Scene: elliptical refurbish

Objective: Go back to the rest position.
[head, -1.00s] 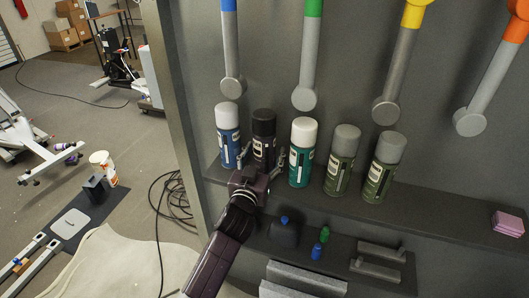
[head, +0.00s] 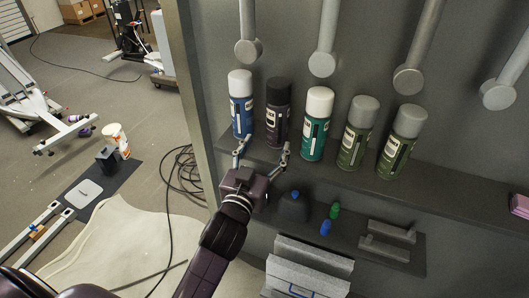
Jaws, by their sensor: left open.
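My left gripper (head: 262,158) is open and empty. Its two fingers are spread in front of the shelf, just below a black spray can (head: 278,112). The black can stands upright on the shelf, between a blue can with a white cap (head: 241,104) and a teal can with a white cap (head: 316,124). My left arm comes up from the bottom of the head view. My right gripper is not in view.
Two olive cans (head: 357,133) stand further right on the shelf (head: 450,186). Grey bars hang above. A lower shelf holds a dark bottle (head: 293,207), small blue and green bottles and grey blocks.

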